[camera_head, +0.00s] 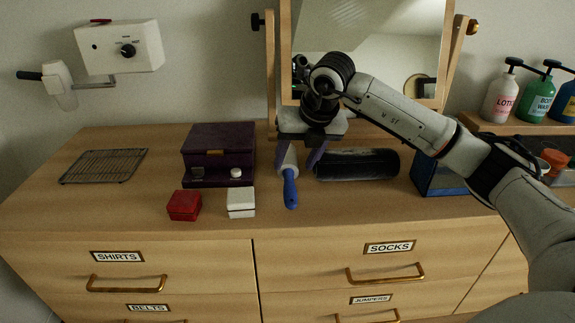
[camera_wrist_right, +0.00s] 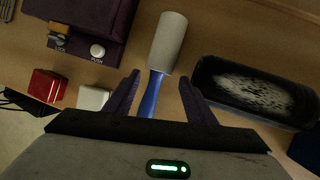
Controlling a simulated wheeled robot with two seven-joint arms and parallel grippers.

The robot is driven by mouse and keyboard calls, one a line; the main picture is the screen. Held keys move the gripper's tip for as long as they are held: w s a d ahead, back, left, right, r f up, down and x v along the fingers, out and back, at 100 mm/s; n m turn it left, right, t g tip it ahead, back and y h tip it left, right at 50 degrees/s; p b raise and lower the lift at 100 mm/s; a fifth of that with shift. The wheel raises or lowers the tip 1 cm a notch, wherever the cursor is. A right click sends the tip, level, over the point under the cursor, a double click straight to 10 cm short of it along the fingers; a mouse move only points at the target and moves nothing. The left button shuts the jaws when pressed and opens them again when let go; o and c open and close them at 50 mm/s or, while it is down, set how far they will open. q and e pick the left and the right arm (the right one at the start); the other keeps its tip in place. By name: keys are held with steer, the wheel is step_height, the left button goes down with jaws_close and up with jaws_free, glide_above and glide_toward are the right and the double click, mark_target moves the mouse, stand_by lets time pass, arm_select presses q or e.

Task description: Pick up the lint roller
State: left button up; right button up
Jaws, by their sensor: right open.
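The lint roller lies on the dresser top, its blue handle (camera_head: 290,188) pointing to the front edge and its pale roller end partly hidden under my gripper in the head view. In the right wrist view the lint roller (camera_wrist_right: 167,45) shows whole apart from the handle's end, with the handle between the fingers. My right gripper (camera_head: 301,160) is open above the lint roller; its purple fingers stand apart on either side of the handle in the wrist view (camera_wrist_right: 158,92). I cannot tell its height above the roller. My left gripper is not in view.
A black brush-like object (camera_head: 357,164) lies close right of the roller. A purple box (camera_head: 219,150), a white box (camera_head: 241,203) and a red box (camera_head: 184,205) are to the left. A mirror (camera_head: 370,45) stands behind. A blue container (camera_head: 436,178) is at right.

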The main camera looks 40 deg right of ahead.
mark_target(290, 171)
steer(key=x, duration=0.3)
steer(key=shift+w+a+f, duration=0.15)
steer(key=shift+f, duration=0.2)
steer(key=c, duration=0.8)
step_height(290, 171, up, 10)
steer(key=shift+r, duration=0.1)
steer(key=shift+c, duration=0.2)
